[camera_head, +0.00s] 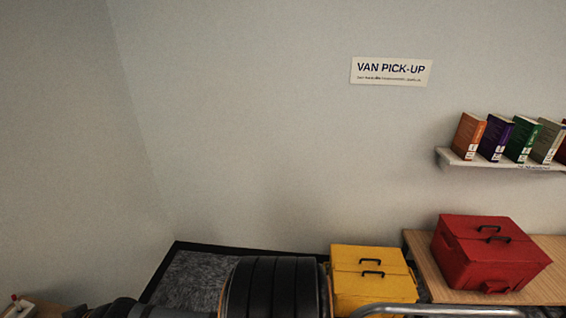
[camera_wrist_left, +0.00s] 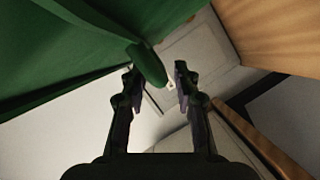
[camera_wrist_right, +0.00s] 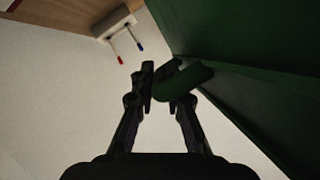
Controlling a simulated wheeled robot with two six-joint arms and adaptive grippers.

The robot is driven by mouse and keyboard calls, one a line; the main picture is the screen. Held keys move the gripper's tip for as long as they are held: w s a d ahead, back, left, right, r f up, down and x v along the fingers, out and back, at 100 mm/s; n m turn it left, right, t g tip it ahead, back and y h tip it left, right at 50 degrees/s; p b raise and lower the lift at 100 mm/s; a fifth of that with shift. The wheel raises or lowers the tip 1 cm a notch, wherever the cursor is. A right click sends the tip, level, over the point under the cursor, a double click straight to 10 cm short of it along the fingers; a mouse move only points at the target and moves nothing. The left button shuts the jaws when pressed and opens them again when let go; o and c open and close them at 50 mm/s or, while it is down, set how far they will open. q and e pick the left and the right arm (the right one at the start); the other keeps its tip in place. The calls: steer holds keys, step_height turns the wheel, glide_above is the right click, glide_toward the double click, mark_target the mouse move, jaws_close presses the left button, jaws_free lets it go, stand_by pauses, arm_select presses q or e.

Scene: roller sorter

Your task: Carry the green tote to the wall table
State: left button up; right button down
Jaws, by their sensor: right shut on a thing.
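The green tote (camera_wrist_left: 60,50) fills the upper left of the left wrist view, and its green wall (camera_wrist_right: 240,60) fills the right of the right wrist view. It is out of sight in the head view. My left gripper (camera_wrist_left: 158,72) is open, with a green handle (camera_wrist_left: 149,66) by its left finger and a gap to the right finger. My right gripper (camera_wrist_right: 165,72) is shut on the other green handle (camera_wrist_right: 186,83). The wooden table (camera_head: 417,246) stands against the wall at the right of the head view, below the sign (camera_head: 391,71).
A red tote (camera_head: 485,260) sits on the table. A yellow tote (camera_head: 372,285) stands at its left end. A shelf of books (camera_head: 505,163) hangs above. A metal rail (camera_head: 440,312) crosses the bottom right. A holder with markers (camera_wrist_right: 115,22) shows in the right wrist view.

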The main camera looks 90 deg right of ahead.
arm_select(q)
steer(key=shift+w+r, duration=0.1)
steer(key=shift+r, duration=2.2)
arm_select(e)
steer(key=c, duration=1.5)
jaws_free()
steer(key=shift+a+r, duration=0.1)
steer(key=shift+o, duration=0.2)
